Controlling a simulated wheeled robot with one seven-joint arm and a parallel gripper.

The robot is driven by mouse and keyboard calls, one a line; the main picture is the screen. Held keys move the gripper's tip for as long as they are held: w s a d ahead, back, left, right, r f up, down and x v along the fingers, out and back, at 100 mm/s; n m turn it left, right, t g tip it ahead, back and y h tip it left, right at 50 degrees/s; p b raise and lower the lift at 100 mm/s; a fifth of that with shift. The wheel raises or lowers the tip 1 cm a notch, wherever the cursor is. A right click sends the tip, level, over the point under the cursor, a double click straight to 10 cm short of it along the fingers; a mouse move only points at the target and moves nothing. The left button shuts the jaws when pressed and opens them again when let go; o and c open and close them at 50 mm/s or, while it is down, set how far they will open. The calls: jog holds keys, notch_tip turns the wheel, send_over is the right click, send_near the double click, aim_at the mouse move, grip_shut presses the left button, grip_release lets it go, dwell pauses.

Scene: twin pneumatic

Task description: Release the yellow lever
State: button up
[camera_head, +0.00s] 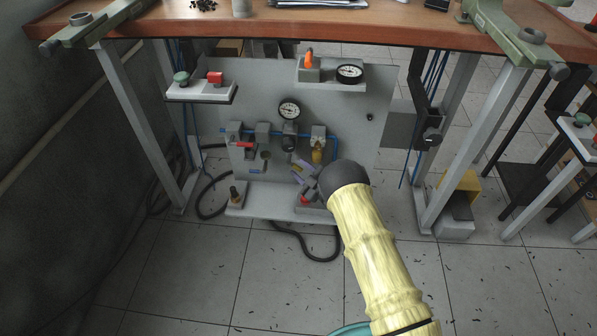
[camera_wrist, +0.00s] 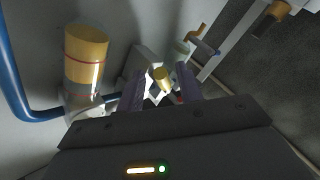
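In the wrist view a small yellow piece (camera_wrist: 161,76), which looks like the yellow lever's end, shows in the gap between my gripper's (camera_wrist: 163,84) purple fingers. The fingers stand apart, with space beside the piece; whether either touches it is hard to tell. In the head view my gripper (camera_head: 303,170) is at the lower right of the grey panel (camera_head: 215,130), partly hidden by my dark wrist. The yellow lever cannot be made out there. A yellow cylinder with a red band (camera_wrist: 87,55) stands left of my fingers in the wrist view.
A gauge (camera_head: 289,110), a red-handled valve (camera_head: 243,144) and blue tubing are on the panel. A red button (camera_head: 305,199) is just below my gripper. A ledge with an orange lever (camera_head: 309,60) is above. Table legs (camera_head: 455,140) flank the panel.

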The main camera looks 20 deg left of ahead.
jog(key=shift+w+a, duration=0.25)
jog(key=shift+a, duration=0.45)
jog(key=shift+s, duration=0.15)
grip_shut()
jog(key=shift+d+r+n+h+p, duration=0.15)
jog(key=shift+r+n+h+p, duration=0.15)
jog(key=shift+p, duration=0.55)
jog(key=shift+d+n+g+h+p, duration=0.2)
jog(key=shift+n+g+h+p, duration=0.2)
jog(key=shift+p, duration=0.25)
jog(key=shift+f, duration=0.15)
